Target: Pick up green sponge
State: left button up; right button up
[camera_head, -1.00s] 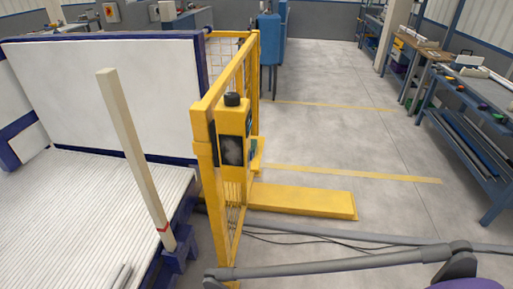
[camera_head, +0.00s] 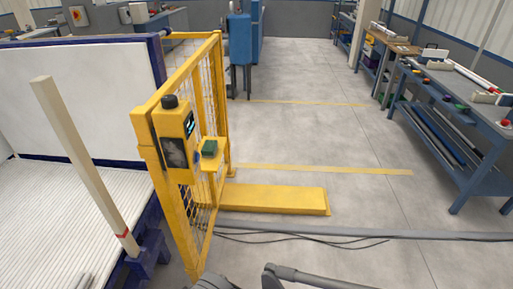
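A dark green block (camera_head: 209,147), which looks like the green sponge, lies on a small yellow shelf (camera_head: 213,160) on the right side of the yellow fence post, beside the control box (camera_head: 176,140). It is small in the picture and nothing touches it. Neither of my grippers shows. Only a grey link, likely of my own arm, shows at the bottom edge, well below and apart from the green block.
A yellow mesh fence (camera_head: 212,85) borders the white ribbed bed (camera_head: 50,215). A pale upright beam (camera_head: 85,165) stands at left. A yellow floor block (camera_head: 275,198) and dark cables (camera_head: 300,240) lie ahead. Blue workbenches (camera_head: 440,130) line the right. The middle floor is clear.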

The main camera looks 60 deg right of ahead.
aim_at(209, 149)
jog(key=z, duration=1.7)
jog(key=i+l+u, duration=0.1)
jog(key=u, duration=0.35)
jog(key=i+l+u, duration=0.15)
jog(key=u, duration=0.3)
jog(key=i+l+u, duration=0.15)
jog(key=u, duration=0.25)
jog(key=i+l+u, duration=0.15)
jog(key=l, duration=0.2)
jog(key=i+l+u, duration=0.15)
jog(key=l, duration=0.2)
jog(key=l+u, duration=0.1)
jog(key=l, duration=0.25)
jog(key=i+l, duration=0.1)
jog(key=l, duration=0.2)
jog(key=i+l, duration=0.1)
jog(key=l, duration=0.2)
jog(key=i+l, duration=0.1)
jog(key=l, duration=0.25)
jog(key=u, duration=0.05)
